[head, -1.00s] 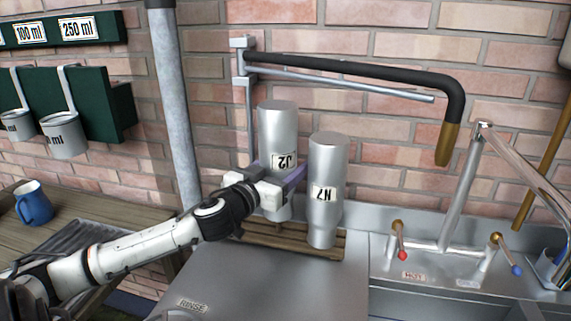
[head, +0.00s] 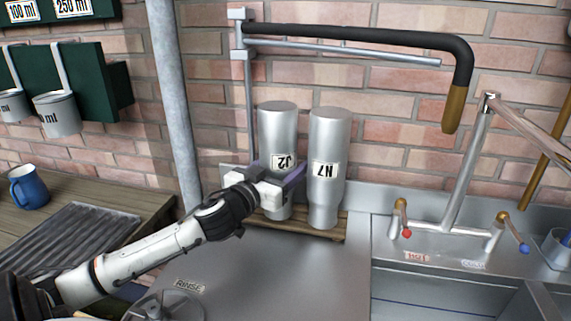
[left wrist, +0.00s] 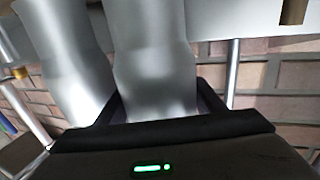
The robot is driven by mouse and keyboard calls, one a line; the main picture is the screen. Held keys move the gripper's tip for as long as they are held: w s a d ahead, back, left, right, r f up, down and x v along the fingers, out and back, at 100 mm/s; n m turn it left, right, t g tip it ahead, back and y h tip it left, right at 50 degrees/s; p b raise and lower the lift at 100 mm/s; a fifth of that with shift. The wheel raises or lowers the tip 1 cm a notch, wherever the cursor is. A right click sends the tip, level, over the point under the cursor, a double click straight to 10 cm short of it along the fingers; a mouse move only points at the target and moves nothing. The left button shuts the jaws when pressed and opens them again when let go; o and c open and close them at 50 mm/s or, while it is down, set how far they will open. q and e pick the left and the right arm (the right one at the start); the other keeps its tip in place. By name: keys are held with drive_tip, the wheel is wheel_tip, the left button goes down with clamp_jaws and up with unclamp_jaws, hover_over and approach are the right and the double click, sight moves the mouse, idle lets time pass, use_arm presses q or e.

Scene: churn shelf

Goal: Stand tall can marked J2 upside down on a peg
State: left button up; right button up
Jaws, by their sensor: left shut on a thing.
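The tall can marked J2 (head: 278,130) is a silver metal can, upside down and upright, its label inverted, over the wooden peg rack (head: 296,231) by the brick wall. My left gripper (head: 279,186) is shut around its narrower lower part. The can also fills the middle of the left wrist view (left wrist: 152,60), between the fingers. Its lower end looks level with the rack; the peg under it is hidden, so I cannot tell how far it sits down. The right gripper is in neither view.
The inverted can N7 (head: 325,165) stands on the rack close to the right of J2. A black swing pipe (head: 380,36) runs above. A tap (head: 465,170) and sink lie right. A vertical grey pipe (head: 172,100) stands left.

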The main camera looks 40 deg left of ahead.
use_arm(q)
drive_tip(key=shift+f, duration=0.1)
drive_tip(key=o, duration=1.4)
drive_tip(key=shift+c, duration=0.2)
drive_tip(key=shift+f, duration=0.1)
drive_tip(key=v, duration=1)
drive_tip(key=shift+s, duration=0.2)
drive_tip(key=shift+a, duration=0.1)
